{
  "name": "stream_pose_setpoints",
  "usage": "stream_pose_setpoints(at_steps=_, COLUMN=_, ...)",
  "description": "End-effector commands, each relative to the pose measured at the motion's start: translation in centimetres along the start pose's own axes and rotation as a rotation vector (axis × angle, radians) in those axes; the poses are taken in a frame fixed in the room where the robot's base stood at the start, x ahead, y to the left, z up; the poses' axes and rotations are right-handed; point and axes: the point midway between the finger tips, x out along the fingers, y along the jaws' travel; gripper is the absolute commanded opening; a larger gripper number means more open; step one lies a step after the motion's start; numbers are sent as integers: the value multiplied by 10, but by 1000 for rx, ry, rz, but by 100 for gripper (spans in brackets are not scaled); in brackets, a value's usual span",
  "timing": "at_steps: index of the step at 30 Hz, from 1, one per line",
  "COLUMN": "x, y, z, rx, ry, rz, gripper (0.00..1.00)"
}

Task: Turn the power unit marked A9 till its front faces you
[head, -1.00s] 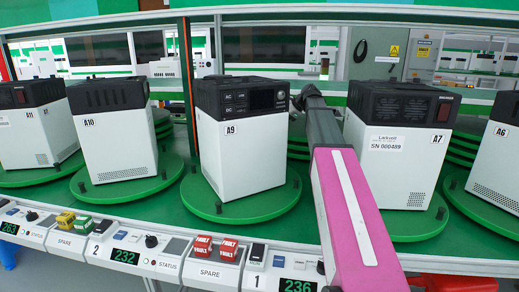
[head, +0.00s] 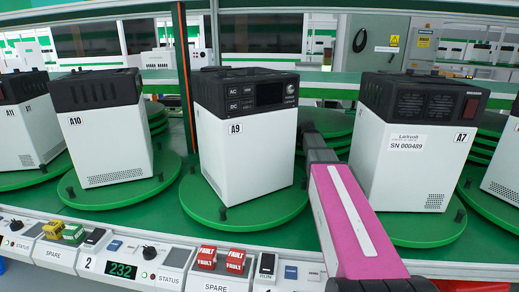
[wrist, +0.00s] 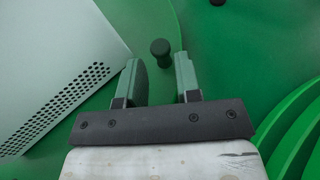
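The power unit A9 (head: 247,150) is a white box with a black top section, standing on a round green turntable (head: 245,222) in the head view. Its face with AC and DC marks, a dark screen and a knob is turned towards me, slightly to the right; a narrow left side also shows. My gripper (wrist: 160,72) is open and empty in the wrist view, fingers over green surface. A black peg (wrist: 160,47) stands just beyond and between the fingertips. A white box with vent holes (wrist: 60,70) is left of the fingers. In the head view the fingers are hidden.
Units A10 (head: 108,140) and A7 (head: 410,160) stand on their own turntables either side. Stacked green discs (wrist: 295,135) lie right of my gripper in the wrist view. A control strip with red FAULT blocks (head: 221,259) runs along the front edge.

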Motion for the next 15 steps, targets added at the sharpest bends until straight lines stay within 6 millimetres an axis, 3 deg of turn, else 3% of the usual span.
stream_pose_setpoints(at_steps=6, x=34, y=0, z=0, rx=-1, ry=1, rz=1, gripper=31)
stream_pose_setpoints(at_steps=15, x=50, y=0, z=0, rx=-1, ry=1, rz=-1, gripper=31)
